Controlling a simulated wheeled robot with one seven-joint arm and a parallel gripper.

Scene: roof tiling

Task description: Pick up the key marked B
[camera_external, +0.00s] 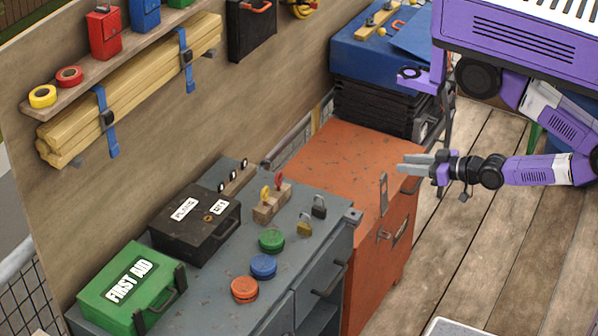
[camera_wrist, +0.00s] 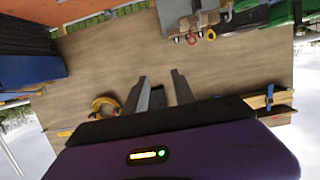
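A wooden block (camera_external: 266,209) on the grey bench holds a yellow key (camera_external: 265,194) and a red key (camera_external: 279,181). A second wooden rack (camera_external: 232,181) behind it holds several dark-handled keys (camera_external: 233,174). No letter is readable on any key, so I cannot tell which is B. In the wrist view, the red key (camera_wrist: 193,38) and yellow key (camera_wrist: 211,34) appear small near the top, upside down. My gripper (camera_external: 400,163) is above the orange cabinet's right side, well right of the keys. In the wrist view its fingers (camera_wrist: 159,76) are apart with nothing between them.
Two padlocks (camera_external: 319,206) (camera_external: 305,225) and green, blue and orange round tins (camera_external: 264,266) stand on the bench (camera_external: 208,290). A black case (camera_external: 195,224) and green first aid box (camera_external: 130,288) are left. The orange cabinet top (camera_external: 340,165) is mostly clear. A shelf (camera_external: 65,107) hangs on the wall.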

